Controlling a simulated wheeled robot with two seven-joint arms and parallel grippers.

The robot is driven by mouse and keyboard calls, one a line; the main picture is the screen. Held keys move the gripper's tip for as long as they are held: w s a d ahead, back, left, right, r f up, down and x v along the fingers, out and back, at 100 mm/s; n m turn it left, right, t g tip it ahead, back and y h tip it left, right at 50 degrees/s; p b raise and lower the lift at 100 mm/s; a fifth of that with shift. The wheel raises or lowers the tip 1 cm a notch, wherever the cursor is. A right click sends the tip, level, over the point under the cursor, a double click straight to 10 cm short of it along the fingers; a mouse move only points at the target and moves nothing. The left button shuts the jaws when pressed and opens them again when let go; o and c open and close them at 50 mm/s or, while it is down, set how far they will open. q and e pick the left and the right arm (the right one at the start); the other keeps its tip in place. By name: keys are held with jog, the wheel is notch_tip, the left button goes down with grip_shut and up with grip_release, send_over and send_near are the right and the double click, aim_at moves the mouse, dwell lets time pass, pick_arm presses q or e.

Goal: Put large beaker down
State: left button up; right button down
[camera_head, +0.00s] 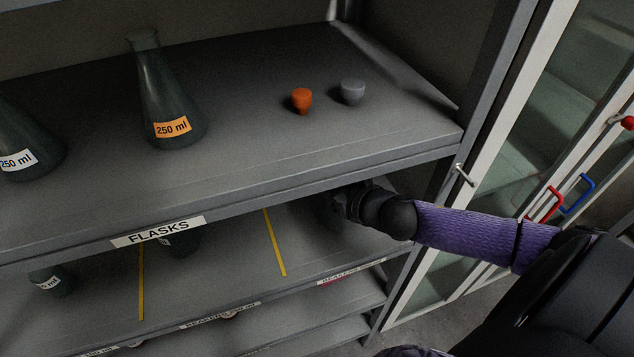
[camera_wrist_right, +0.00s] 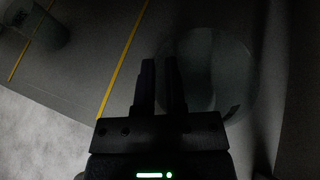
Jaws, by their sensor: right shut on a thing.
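The large beaker (camera_wrist_right: 222,75) is a clear, round glass vessel, dim in the right wrist view. My right gripper (camera_wrist_right: 164,82) is shut on the beaker's left wall, with its two dark fingers close together at the rim. In the head view, my right arm reaches from the right under the flask shelf, and the right gripper (camera_head: 342,206) is in shadow above the beaker shelf (camera_head: 225,265), right of a yellow line. The beaker is mostly hidden there. I cannot tell whether its base touches the shelf. My left gripper is not in view.
Yellow lines (camera_head: 274,243) divide the beaker shelf. Smaller beakers (camera_head: 52,281) stand in the left sections. The flask shelf (camera_head: 250,160) overhead holds flasks (camera_head: 165,105), an orange stopper (camera_head: 301,100) and a grey stopper (camera_head: 352,91). A glass-doored cabinet (camera_head: 530,120) stands at right.

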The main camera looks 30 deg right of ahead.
jog(key=x, duration=0.3)
jog(key=shift+w+a+f, duration=0.1)
jog(key=shift+w, duration=0.2)
jog(key=c, duration=0.7)
grip_release()
jog(key=shift+o, duration=0.2)
